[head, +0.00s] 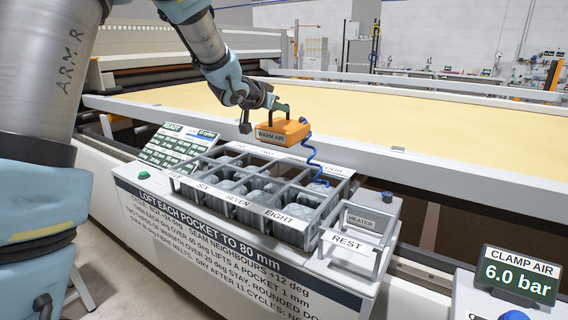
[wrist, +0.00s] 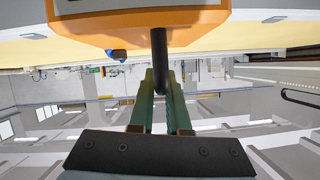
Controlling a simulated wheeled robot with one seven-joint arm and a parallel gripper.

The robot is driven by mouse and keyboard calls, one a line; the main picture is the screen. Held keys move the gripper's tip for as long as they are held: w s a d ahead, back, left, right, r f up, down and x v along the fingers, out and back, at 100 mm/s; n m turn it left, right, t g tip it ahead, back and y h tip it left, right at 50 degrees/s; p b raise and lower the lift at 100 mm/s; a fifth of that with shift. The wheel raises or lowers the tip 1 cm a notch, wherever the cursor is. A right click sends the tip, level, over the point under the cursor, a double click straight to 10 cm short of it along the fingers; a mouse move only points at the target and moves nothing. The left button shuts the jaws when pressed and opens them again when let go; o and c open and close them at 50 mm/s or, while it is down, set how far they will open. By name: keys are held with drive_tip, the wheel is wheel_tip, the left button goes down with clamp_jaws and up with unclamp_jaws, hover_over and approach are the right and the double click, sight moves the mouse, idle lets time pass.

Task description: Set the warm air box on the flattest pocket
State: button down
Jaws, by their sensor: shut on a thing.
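The warm air box (head: 283,132) is orange, with a "WARM AIR" label on its front and a blue coiled hose at its right side. My gripper (head: 279,107) is shut on its dark handle and holds it in the air above the back of the pocket tray (head: 312,238). In the wrist view the gripper (wrist: 160,85) grips the black handle post, with the orange box (wrist: 190,30) beyond. The tray has two rows of grey pockets with pale padding inside. Pocket heights are too small to compare.
A REST cradle marked HEATER (head: 347,243) stands right of the tray. A READY readings board (head: 179,147) stands to its left. A clamp air display (head: 519,276) reads 6.0 bar. The gantry rail (head: 398,150) and yellow quilt bed (head: 340,118) lie behind.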

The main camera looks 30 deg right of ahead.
sight(279, 141)
drive_tip(key=shift+a+f+p, duration=0.1)
drive_tip(key=shift+f+p, duration=0.55)
drive_tip(key=shift+f, duration=4.3)
drive_tip(key=shift+f, duration=0.1)
drive_tip(key=c, duration=0.9)
unclamp_jaws()
